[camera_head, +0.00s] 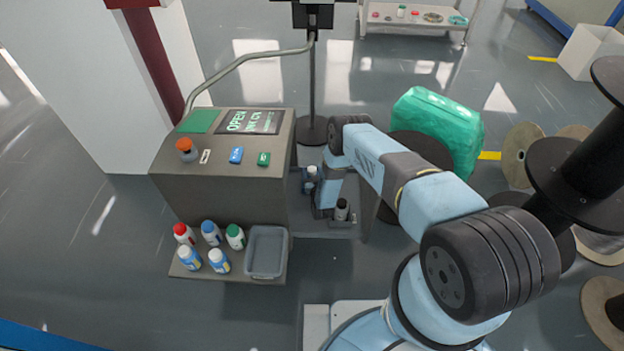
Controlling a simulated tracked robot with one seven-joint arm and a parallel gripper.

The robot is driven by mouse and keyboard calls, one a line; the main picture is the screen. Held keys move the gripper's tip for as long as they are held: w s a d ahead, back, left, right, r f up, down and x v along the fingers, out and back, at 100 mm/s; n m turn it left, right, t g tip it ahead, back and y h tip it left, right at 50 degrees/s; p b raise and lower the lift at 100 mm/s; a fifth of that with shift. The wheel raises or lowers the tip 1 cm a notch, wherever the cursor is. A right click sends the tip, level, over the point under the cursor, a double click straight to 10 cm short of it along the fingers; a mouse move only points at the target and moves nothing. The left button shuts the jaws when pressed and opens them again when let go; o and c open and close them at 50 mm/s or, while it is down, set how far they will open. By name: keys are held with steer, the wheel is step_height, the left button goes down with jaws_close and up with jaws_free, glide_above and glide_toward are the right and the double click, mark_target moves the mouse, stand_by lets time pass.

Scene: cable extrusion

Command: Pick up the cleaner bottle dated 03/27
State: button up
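Several small bottles stand on a low shelf at the lower left: a red-capped bottle (183,234), a blue-capped bottle (211,233), a green-capped bottle (235,237) and two white-capped blue bottles, one on the left (190,259) and one on the right (219,262). Another small light bottle-like object (311,177) is beside my arm's end, partly hidden. No date is legible on any label. My gripper (322,211) points down to the right of the console, away from the shelf bottles. Its fingers are too small and hidden to judge.
A grey bin (267,254) sits on the shelf's right end. The console (222,175) with buttons and a display stands behind the shelf. A dark-topped cylinder (342,210) is close to my gripper. A green wrapped bundle (437,125) and cable spools (524,146) are at the right.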

steer(key=c, duration=0.6)
